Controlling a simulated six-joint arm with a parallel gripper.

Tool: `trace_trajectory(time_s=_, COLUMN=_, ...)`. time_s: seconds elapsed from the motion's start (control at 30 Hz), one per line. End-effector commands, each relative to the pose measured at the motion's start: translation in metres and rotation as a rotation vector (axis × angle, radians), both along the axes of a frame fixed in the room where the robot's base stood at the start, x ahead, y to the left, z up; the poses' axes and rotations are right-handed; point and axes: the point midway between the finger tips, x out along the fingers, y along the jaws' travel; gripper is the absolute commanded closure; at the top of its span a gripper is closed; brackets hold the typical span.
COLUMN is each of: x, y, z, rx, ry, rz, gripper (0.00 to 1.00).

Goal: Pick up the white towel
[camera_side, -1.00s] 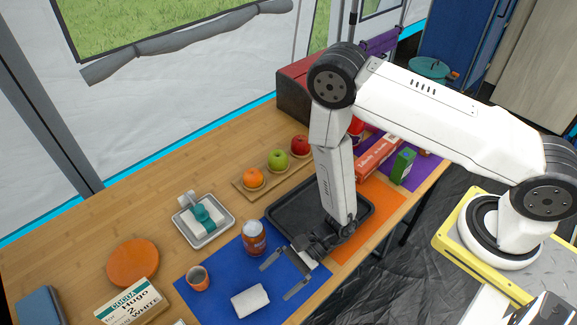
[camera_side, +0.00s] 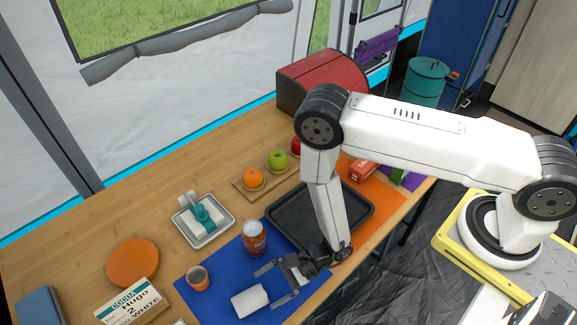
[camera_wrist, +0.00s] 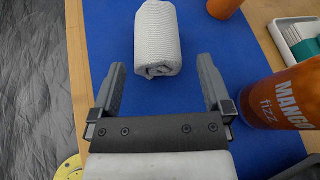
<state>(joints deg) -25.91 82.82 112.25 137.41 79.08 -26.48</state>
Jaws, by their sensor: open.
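The white towel (camera_side: 250,301) is a short roll lying on the blue mat (camera_side: 222,276) near the table's front edge. In the wrist view the towel (camera_wrist: 158,42) lies just beyond the fingertips, lined up with the gap between them. My gripper (camera_side: 276,283) is open and empty, low over the blue mat, with its fingers pointing toward the towel from the right. The wrist view shows both fingers of my gripper (camera_wrist: 161,74) spread wider than the towel. I cannot tell whether the fingers touch the mat.
An orange can (camera_side: 255,239) marked Mango fizz stands close to my gripper, right of the fingers in the wrist view. An orange cup (camera_side: 198,279) stands on the mat's left part. A black tray (camera_side: 283,217), a soap tray (camera_side: 203,239) and a fruit board (camera_side: 242,188) lie behind.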

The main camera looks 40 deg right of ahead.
Motion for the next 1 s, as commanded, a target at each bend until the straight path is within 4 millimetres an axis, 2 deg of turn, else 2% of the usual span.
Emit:
trace_trajectory(time_s=0.27, x=0.002, y=0.006, z=-0.002, rx=0.000, ry=-0.002, rz=0.002, gripper=0.00)
trace_trajectory(time_s=0.7, x=0.015, y=0.043, z=-0.018, rx=0.001, ry=-0.001, rz=0.002, gripper=0.00)
trace_trajectory(time_s=1.0, x=0.016, y=0.046, z=-0.019, rx=0.000, ry=0.000, rz=0.000, gripper=0.00)
